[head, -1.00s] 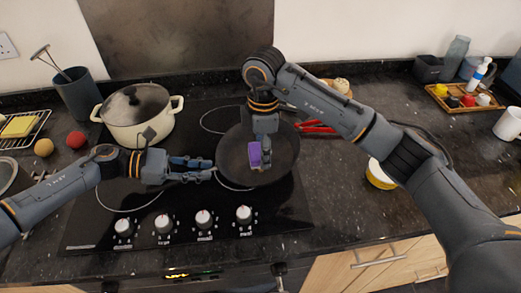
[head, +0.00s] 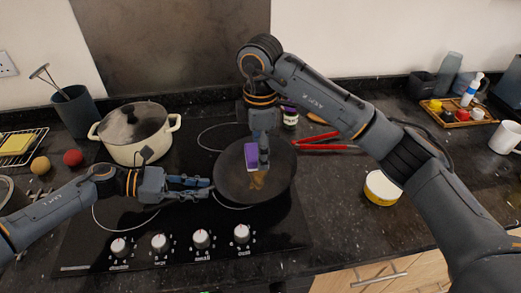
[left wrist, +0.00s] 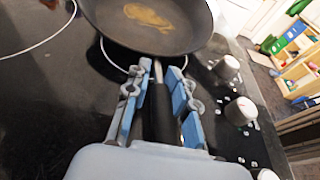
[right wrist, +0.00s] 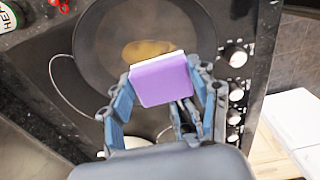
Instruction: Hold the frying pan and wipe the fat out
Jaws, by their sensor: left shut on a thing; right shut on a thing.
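The dark frying pan (head: 275,185) sits on the black hob at the centre of the head view. A yellow-brown patch of fat (head: 258,180) lies on its inside; it also shows in the left wrist view (left wrist: 147,15) and the right wrist view (right wrist: 146,50). My left gripper (left wrist: 160,95) is shut on the pan's handle (left wrist: 163,112). My right gripper (right wrist: 168,95) is shut on a purple sponge with a white layer (right wrist: 160,80). In the head view the sponge (head: 251,154) is over the pan, beside the fat; contact with the pan is unclear.
A lidded cream pot (head: 135,135) stands left of the pan. Red-handled tongs (head: 322,147) and a jar (head: 290,117) lie behind and right of it. A yellow-sided tub (head: 381,188) stands on the right counter. Control knobs (head: 201,239) line the hob's front.

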